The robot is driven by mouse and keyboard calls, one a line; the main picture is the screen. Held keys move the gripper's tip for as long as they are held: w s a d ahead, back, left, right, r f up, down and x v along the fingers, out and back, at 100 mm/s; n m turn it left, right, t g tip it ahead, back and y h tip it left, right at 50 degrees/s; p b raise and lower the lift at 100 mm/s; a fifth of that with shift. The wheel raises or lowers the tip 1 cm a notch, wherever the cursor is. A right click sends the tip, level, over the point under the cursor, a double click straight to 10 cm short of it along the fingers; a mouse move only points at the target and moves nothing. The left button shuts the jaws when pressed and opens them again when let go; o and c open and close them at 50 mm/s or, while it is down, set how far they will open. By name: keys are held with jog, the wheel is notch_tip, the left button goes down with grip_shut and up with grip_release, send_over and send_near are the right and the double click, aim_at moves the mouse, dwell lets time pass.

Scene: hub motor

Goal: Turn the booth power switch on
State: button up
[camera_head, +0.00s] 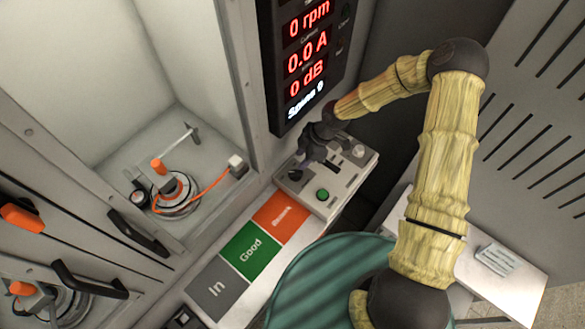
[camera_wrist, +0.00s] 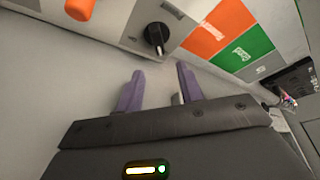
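A light grey control box (camera_head: 313,198) stands right of the coloured strip in the head view. It carries a green button (camera_head: 322,194), dark slots and a small dark knob at its left edge (camera_head: 295,175). No readable label tells me which control is the power switch. In the wrist view a black rotary knob with a pale mark (camera_wrist: 156,38) is on a pale panel ahead of the fingers. My gripper (camera_wrist: 158,85) is open, its two purple fingers apart with nothing between them. In the head view it is over the box's far left part, hiding some of it.
A display (camera_head: 306,60) reads 0 rpm, 0.0 A, 0 dB. Left is an open booth with a motor fixture (camera_head: 175,192). Grey, green and orange pads (camera_head: 250,250) lie before it. An orange cylinder (camera_wrist: 80,8) is left of the knob. A teal round surface (camera_head: 320,285) is in front.

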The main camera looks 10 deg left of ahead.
aim_at(292, 172)
jog(key=p+x, duration=0.1)
jog(key=x, duration=0.7)
jog(key=shift+a+f+p, duration=0.2)
jog(key=shift+f+p, duration=0.1)
jog(key=shift+s, duration=0.1)
jog(key=shift+d, duration=0.1)
grip_shut()
